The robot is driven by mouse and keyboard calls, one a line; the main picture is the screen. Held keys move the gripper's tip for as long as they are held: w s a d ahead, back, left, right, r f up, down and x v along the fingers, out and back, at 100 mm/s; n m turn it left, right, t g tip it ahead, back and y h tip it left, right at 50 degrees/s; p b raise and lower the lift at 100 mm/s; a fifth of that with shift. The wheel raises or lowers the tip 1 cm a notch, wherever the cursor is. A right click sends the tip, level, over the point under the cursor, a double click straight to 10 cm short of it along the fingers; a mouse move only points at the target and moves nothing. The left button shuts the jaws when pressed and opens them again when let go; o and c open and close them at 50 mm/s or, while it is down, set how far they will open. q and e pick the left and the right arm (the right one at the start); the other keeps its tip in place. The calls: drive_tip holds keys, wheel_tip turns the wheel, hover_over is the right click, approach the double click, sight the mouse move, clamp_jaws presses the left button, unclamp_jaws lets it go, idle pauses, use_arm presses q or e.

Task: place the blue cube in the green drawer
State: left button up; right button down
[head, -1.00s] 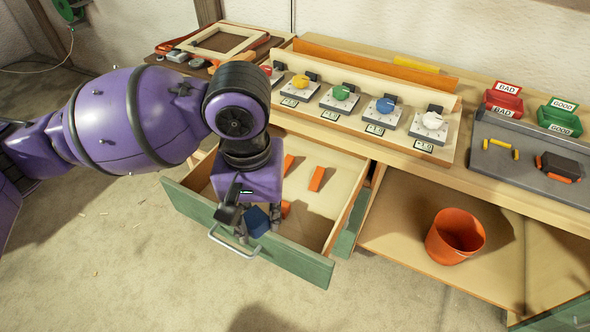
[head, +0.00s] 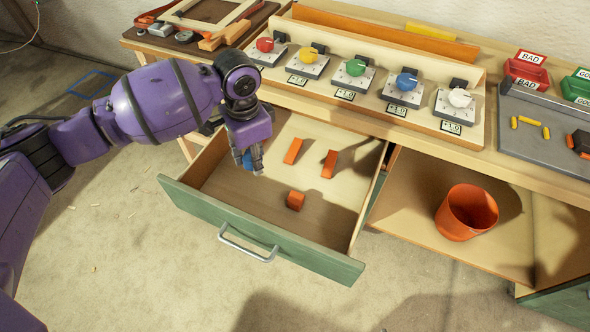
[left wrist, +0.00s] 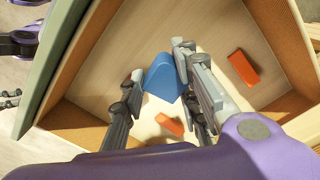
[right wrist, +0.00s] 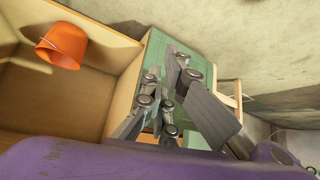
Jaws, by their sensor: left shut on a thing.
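The green drawer (head: 195,206) is pulled open below the bench, with a green front and a metal handle. My left gripper (head: 252,161) is over the drawer's left back part, pointing down. It is shut on the blue cube (head: 247,159), which is mostly hidden by the fingers in the head view. In the left wrist view the blue cube (left wrist: 163,77) sits between the fingers, tilted, above the drawer floor; I cannot tell how high. My right gripper (right wrist: 163,66) shows only in the right wrist view, empty, its fingers apart in front of a green panel.
Orange blocks (head: 293,151), (head: 329,164), (head: 295,200) lie in the drawer; its front left floor is clear. An orange bin (head: 466,212) stands on the shelf to the right. Coloured knobs (head: 355,68) line the bench above. Red and green trays (head: 527,72) stand at right.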

use_arm(q)
wheel_tip(320, 180, down, 3)
drive_tip(key=w+a+m, duration=0.1)
drive_tip(key=a+m, duration=0.1)
hover_over(252, 189)
wheel_tip(252, 189, down, 6)
drive_tip(key=shift+w+r+b, duration=0.1)
drive_tip(key=shift+b, duration=0.25)
drive_tip(key=shift+f, duration=2.05)
drive_tip(key=shift+f, duration=0.2)
drive_tip(key=o, duration=1.1)
drive_tip(key=shift+r, duration=0.15)
wheel_tip(252, 189, up, 12)
drive_tip(key=shift+r+p, duration=0.1)
drive_tip(key=shift+p, duration=0.35)
